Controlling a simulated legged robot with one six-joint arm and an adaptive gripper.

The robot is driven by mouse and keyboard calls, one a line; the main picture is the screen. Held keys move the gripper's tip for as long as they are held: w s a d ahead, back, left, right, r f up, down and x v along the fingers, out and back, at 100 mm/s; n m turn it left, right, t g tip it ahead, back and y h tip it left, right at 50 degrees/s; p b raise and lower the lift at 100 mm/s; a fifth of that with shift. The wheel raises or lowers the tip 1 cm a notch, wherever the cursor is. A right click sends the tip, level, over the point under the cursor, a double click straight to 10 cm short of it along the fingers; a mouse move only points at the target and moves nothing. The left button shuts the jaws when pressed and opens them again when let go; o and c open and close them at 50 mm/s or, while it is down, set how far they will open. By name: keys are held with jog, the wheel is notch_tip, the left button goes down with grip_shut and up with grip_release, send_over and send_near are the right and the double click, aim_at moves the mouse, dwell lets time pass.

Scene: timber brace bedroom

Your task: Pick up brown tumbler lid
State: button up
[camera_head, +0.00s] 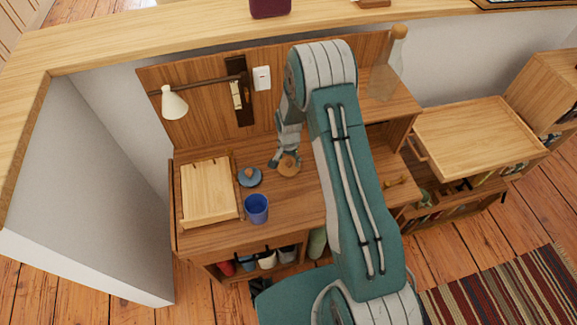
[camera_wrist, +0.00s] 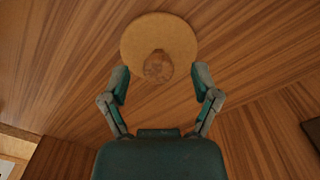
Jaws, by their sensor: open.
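The brown tumbler lid (camera_head: 289,166) is a round tan disc with a darker brown knob, lying on the wooden desk top. In the wrist view the lid (camera_wrist: 160,42) is at the top centre, its knob toward me.
A blue-grey lid (camera_head: 250,177) and a blue cup (camera_head: 256,209) stand to the left of the brown lid. A wooden tray (camera_head: 208,192) lies farther left. A lamp (camera_head: 174,103) hangs at the back panel, and a bottle (camera_head: 388,68) stands at the back right.

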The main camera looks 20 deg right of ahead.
jog(key=shift+f, duration=0.65)
grip_shut()
